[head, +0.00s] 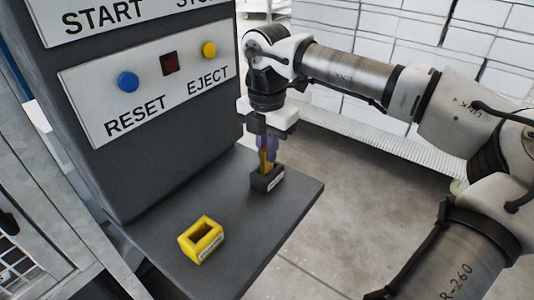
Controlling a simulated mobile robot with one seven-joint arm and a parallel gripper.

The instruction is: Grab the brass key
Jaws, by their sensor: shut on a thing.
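The brass key (264,160) stands upright at the dark holder (267,180) near the back of the grey shelf. The key's lower end is hidden by the holder, so I cannot tell whether it is still inside. My gripper (267,150) points down above the holder. Its purple fingers are shut on the upper part of the key.
A yellow holder (201,239) with an empty opening sits nearer on the shelf (240,225). The dark machine panel rises on the left, with a blue RESET button (128,82) and a yellow EJECT button (209,49). Open floor lies right of the shelf.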

